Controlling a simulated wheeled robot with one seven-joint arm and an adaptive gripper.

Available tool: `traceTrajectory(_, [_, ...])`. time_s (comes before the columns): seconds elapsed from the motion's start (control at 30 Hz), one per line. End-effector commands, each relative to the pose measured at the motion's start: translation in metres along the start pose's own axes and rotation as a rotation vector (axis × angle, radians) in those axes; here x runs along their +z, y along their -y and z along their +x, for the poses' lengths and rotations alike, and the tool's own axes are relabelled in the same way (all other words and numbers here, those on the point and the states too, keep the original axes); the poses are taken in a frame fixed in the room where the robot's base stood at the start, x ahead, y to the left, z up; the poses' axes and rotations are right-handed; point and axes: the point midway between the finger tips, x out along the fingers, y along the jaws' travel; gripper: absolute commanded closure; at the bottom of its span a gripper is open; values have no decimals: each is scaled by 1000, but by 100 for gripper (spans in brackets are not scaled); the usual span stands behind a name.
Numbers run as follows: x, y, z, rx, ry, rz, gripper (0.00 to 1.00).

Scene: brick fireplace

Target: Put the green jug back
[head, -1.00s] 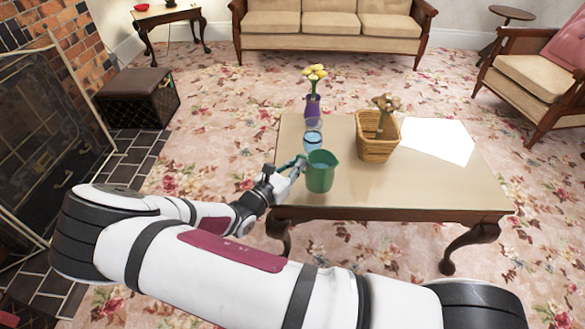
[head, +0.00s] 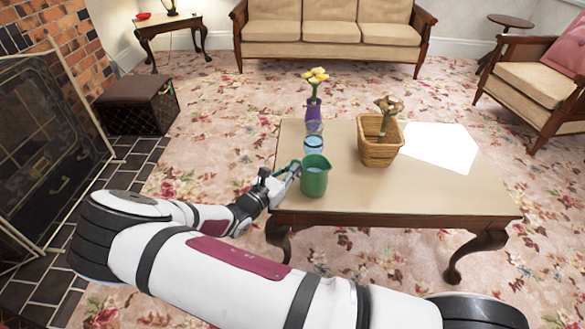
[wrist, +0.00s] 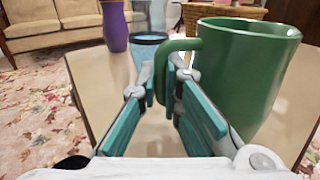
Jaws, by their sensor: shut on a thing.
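The green jug (head: 314,177) is upright at the near left edge of the coffee table (head: 415,195). In the wrist view the jug (wrist: 245,75) fills the right side, with its handle (wrist: 163,72) toward me. My gripper (head: 283,176) is at the jug's left side. In the wrist view my gripper (wrist: 160,98) has its teal fingers on both sides of the handle, shut on it. I cannot tell whether the jug's base touches the table; it is hidden in the wrist view.
A blue glass (head: 313,145), a clear glass (head: 314,127) and a purple vase (head: 313,107) with yellow flowers stand behind the jug. A wicker basket (head: 378,150) and white sheet (head: 440,147) are to the right. The table's front right is clear.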

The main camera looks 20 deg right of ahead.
Motion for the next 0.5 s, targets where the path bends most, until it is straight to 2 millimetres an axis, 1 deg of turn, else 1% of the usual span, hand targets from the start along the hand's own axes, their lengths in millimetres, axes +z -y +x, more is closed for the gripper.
traceTrajectory(0.07, [-2, 0, 0, 0, 2, -1, 100])
traceTrajectory(0.1, [-2, 0, 0, 0, 0, 0, 84])
traceTrajectory(0.13, [-2, 0, 0, 0, 0, 0, 78])
traceTrajectory(0.17, [-2, 0, 0, 0, 0, 0, 73])
traceTrajectory(0.5, [0, 0, 0, 0, 0, 0, 73])
